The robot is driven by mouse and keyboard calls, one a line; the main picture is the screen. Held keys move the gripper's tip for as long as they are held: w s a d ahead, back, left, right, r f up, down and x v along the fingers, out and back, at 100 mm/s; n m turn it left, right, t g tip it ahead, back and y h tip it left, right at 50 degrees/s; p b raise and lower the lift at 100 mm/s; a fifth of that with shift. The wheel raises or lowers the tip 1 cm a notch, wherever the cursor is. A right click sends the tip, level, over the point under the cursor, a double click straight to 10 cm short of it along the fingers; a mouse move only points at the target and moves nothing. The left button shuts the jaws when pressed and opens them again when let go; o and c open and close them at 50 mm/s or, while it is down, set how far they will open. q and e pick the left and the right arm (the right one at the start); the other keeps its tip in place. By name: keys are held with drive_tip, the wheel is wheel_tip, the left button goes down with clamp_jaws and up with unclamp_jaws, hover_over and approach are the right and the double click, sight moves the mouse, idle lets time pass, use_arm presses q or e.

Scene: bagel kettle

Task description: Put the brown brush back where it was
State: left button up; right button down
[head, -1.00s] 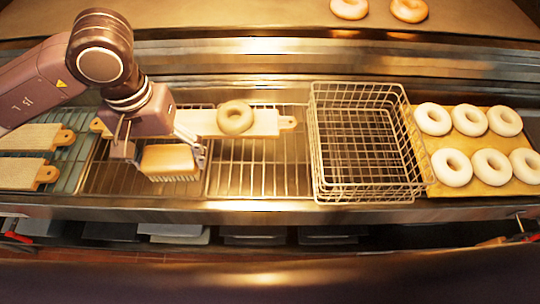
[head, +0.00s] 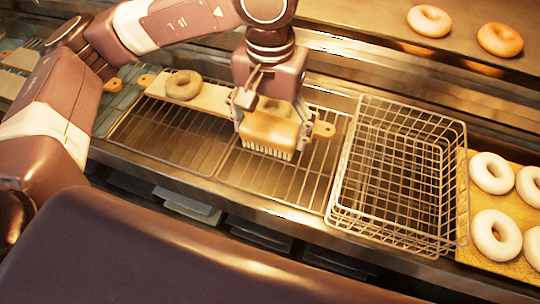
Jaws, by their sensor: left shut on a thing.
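The brown brush (head: 269,130) has a wooden block and pale bristles pointing down. My left gripper (head: 269,112) is shut on it, one finger on each side. The brush is over the wire grate, in front of the right part of a long wooden board, just left of the wire basket. I cannot tell whether the bristles touch the grate. My right gripper is not in view.
The wooden board (head: 215,97) carries a bagel (head: 183,85) on its left part. The wire basket (head: 340,190) stands to the right, with bagels on a wooden tray (head: 462,215) beyond. Bare grate (head: 180,140) lies to the left.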

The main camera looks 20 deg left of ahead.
sight(269, 147)
use_arm(q)
wheel_tip(269, 147, down, 5)
drive_tip(key=shift+s+a+f+p, duration=0.1)
drive_tip(key=shift+f+p, duration=0.1)
drive_tip(key=shift+p, duration=0.25)
wheel_tip(269, 147, down, 5)
drive_tip(key=shift+f+p, duration=0.1)
drive_tip(key=shift+p, duration=0.4)
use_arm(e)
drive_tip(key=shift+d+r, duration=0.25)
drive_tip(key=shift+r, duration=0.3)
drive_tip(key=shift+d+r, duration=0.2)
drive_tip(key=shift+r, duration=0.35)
use_arm(q)
drive_tip(key=shift+f, duration=0.15)
drive_tip(key=o, duration=1)
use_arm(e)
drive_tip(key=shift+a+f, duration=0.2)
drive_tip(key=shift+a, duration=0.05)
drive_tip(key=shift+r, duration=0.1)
